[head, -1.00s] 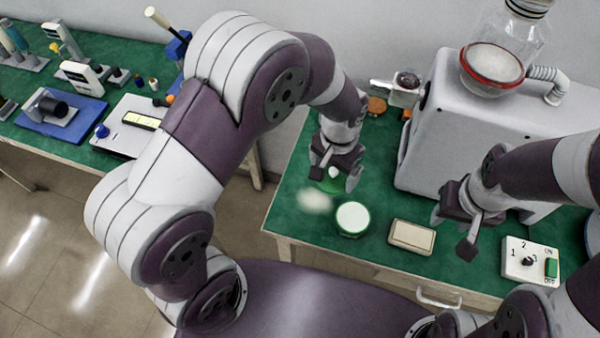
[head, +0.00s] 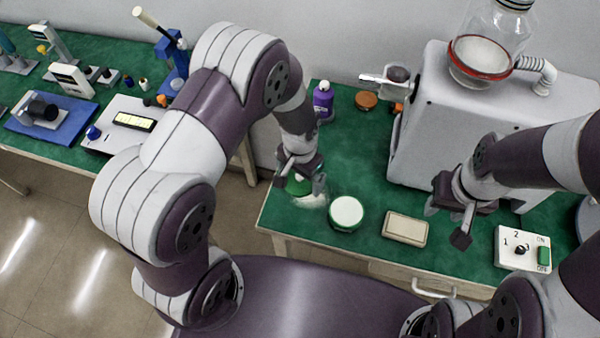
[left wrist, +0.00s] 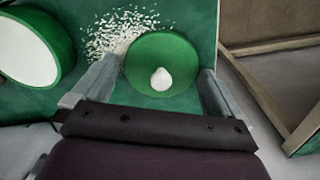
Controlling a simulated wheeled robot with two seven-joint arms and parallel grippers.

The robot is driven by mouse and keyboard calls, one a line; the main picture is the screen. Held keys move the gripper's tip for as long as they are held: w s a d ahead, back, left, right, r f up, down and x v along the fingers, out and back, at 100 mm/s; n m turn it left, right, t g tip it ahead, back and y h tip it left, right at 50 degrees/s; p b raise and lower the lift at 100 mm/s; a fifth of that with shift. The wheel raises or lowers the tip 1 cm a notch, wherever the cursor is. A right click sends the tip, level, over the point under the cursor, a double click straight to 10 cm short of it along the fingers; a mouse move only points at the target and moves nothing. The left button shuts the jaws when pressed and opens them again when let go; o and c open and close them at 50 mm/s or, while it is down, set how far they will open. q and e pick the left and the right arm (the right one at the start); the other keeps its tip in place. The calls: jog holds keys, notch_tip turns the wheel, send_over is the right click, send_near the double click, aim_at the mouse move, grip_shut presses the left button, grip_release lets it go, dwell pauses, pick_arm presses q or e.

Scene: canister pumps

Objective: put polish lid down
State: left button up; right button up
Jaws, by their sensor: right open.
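The polish lid (head: 300,186) is a green disc with a white knob, at the left front of the right-hand table. My left gripper (head: 301,181) is over it. In the left wrist view the lid (left wrist: 150,55) lies between my two fingers (left wrist: 158,75), one at each side of its rim, with the knob untouched. I cannot tell whether its underside touches the table. The round green tin (head: 345,212) with a white top stands just right of the lid. My right gripper (head: 452,213) is open and empty, to the right of the tan block.
White grains (left wrist: 118,32) lie beside the lid. A tan block (head: 405,229), a switch box (head: 523,249) and a large grey machine (head: 450,120) are to the right. A purple bottle (head: 322,100) stands behind. The table's front left edge is close to the lid.

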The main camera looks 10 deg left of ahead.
pick_arm(q)
jog(key=shift+r, duration=0.1)
notch_tip(320, 180, up, 12)
jog(key=s+a+r+n+t, duration=0.1)
jog(key=s+a+r+n, duration=0.2)
jog(key=s+a, duration=0.4)
jog(key=shift+s+a+n, duration=0.15)
jog(key=shift+s+n, duration=0.6)
jog(key=shift+n, duration=0.05)
